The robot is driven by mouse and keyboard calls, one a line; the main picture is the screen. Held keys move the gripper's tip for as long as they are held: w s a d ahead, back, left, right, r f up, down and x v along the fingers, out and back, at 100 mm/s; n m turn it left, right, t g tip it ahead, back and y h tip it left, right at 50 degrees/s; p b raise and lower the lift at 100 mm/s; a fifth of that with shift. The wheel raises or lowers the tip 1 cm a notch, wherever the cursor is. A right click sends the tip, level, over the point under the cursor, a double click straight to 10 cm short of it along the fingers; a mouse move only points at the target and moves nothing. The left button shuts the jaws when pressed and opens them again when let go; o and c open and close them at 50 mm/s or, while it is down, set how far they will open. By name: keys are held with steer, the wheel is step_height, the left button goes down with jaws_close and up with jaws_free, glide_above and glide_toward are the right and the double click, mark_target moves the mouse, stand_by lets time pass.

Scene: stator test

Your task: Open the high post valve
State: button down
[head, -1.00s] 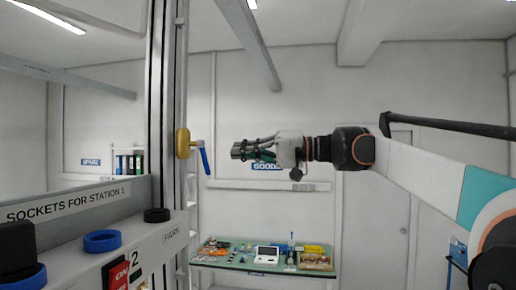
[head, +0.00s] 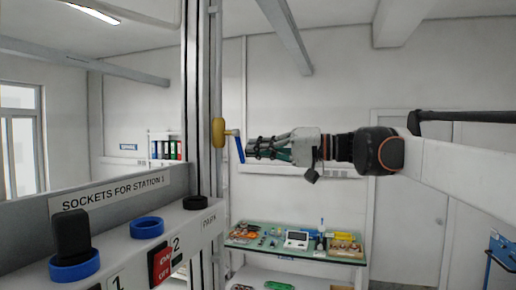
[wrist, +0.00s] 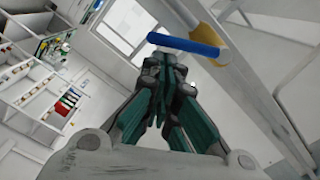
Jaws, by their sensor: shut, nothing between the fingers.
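The valve on the tall post has a yellow body (head: 218,131) and a blue lever (head: 240,150). The lever hangs down, slightly slanted, to the right of the post. My gripper (head: 250,148) points left, with its fingertips right beside the lever at about its mid-height. In the wrist view the blue lever (wrist: 184,45) lies across the picture just beyond the fingertips (wrist: 168,62). The fingers are together with nothing between them. I cannot tell whether they touch the lever.
A panel of sockets (head: 150,245) with blue and black rings and a red switch stands at the lower left. A green-topped bench (head: 270,248) with small parts is behind, below my arm. The post (head: 199,80) rises just left of the lever. The space above my arm looks clear.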

mark_target(244, 160)
steer(key=shift+s+a+f+m, duration=0.1)
steer(key=shift+s+f+m, duration=0.1)
steer(key=shift+f+m, duration=0.3)
steer(key=s+f+m+b, duration=0.1)
steer(key=s+m+b, duration=0.1)
steer(key=m, duration=0.1)
steer(key=shift+a+f+m, duration=0.3)
steer(key=shift+a+f, duration=0.05)
steer(key=shift+a, duration=0.05)
stand_by(0.3)
steer(key=shift+s, duration=0.1)
stand_by(0.6)
